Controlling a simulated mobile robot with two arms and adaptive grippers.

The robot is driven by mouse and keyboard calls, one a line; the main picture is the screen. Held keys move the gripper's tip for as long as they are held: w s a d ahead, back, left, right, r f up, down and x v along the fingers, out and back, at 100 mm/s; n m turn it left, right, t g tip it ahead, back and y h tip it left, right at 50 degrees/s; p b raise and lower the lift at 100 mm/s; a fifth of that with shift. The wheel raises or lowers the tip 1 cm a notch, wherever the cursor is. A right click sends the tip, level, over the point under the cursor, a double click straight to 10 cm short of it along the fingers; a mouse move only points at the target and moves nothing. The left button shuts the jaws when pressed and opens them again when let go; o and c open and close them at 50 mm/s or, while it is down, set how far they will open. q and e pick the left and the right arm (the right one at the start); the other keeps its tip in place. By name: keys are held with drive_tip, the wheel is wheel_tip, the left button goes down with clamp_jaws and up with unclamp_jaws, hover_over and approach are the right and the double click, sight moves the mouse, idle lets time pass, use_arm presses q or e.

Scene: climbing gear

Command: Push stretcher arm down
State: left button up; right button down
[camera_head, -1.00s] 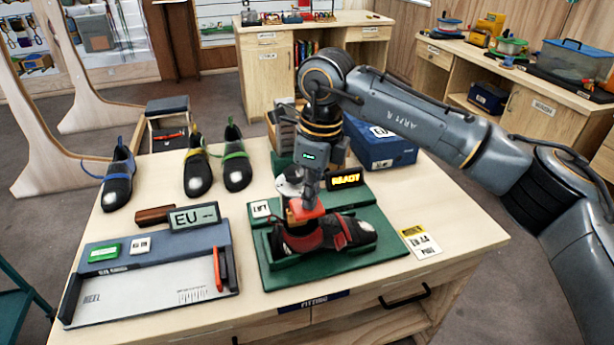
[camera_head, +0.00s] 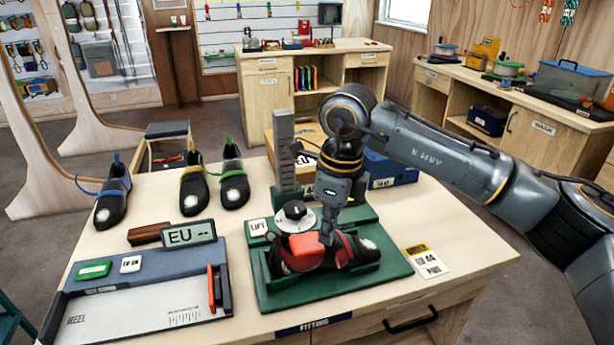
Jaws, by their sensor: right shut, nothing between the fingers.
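The shoe stretcher is a green base (camera_head: 385,278) on the light wooden table. A black and red shoe (camera_head: 362,248) lies on it, toe to the right. The stretcher arm's red end (camera_head: 306,251) sits low over the shoe and appears to rest on it. A round white dial with a dark knob (camera_head: 295,217) stands behind it. My right gripper (camera_head: 327,238) is shut and empty, pointing down just right of the red end. I cannot tell whether they touch. The gripper hides part of the shoe and the stretcher's back. My left gripper is out of view.
A measuring tray (camera_head: 150,300) with an EU display (camera_head: 190,234) lies left of the stretcher. Several shoes (camera_head: 194,190) stand at the back left. A grey upright (camera_head: 284,150) and a blue box (camera_head: 392,172) are behind. A size card (camera_head: 426,262) lies right; the table beyond is clear.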

drive_tip(key=shift+a+r, duration=0.1)
drive_tip(key=shift+a, duration=0.05)
drive_tip(key=shift+r, duration=0.35)
wheel_tip(320, 180, up, 11)
drive_tip(key=d, duration=0.1)
drive_tip(key=shift+s+d, duration=0.15)
